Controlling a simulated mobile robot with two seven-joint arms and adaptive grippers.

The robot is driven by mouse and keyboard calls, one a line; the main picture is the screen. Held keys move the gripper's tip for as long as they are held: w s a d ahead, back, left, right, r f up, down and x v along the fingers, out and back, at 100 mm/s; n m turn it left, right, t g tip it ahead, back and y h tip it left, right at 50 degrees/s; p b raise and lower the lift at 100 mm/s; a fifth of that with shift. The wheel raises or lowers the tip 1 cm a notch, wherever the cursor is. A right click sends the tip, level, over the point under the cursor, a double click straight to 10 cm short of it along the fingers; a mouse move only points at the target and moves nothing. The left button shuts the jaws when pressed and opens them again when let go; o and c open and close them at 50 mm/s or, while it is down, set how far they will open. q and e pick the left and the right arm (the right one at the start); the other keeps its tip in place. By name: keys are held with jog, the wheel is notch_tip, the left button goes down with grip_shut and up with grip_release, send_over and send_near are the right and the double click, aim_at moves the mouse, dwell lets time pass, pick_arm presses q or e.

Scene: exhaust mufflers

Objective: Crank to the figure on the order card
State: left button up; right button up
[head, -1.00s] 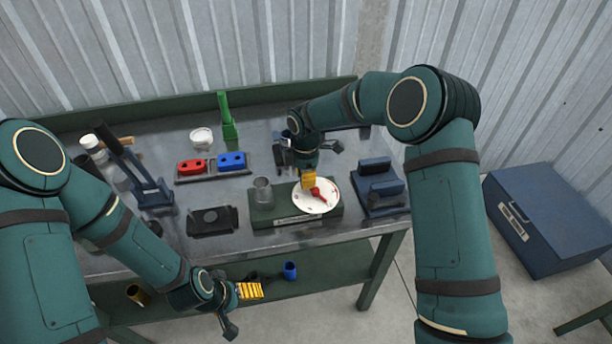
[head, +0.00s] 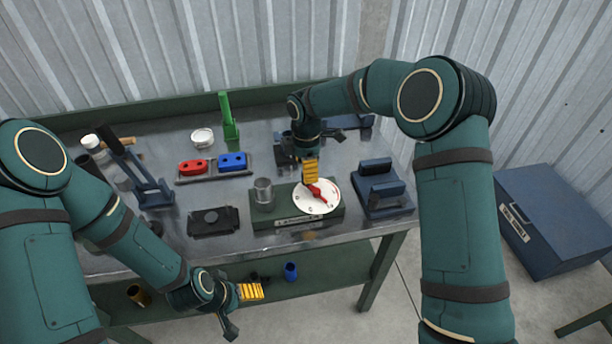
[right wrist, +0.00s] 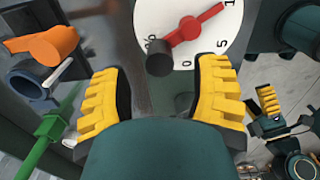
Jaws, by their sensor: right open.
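The white dial (head: 318,205) with a red crank (head: 321,195) sits on a green base (head: 268,220) at the bench's front edge. In the right wrist view the dial (right wrist: 205,48) carries printed figures, with 0 and 5 readable. The red crank (right wrist: 197,27) has a black knob (right wrist: 159,62) at one end, near the 0 side; its other end points up right, past the 5. My right gripper (head: 310,172) is open just above and behind the dial; its yellow fingers (right wrist: 160,98) hold nothing. My left gripper (head: 250,291) hangs in front of the bench. I cannot identify the order card.
A metal cup (head: 263,190) stands on the base left of the dial. A blue fixture (head: 385,198) stands close on the right. Red (head: 193,167) and blue (head: 232,162) blocks, a green upright piece (head: 229,120) and a dark lever press (head: 150,190) stand left.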

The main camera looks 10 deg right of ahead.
notch_tip(320, 180, up, 8)
jog(key=shift+f, duration=0.1)
dwell(0.6)
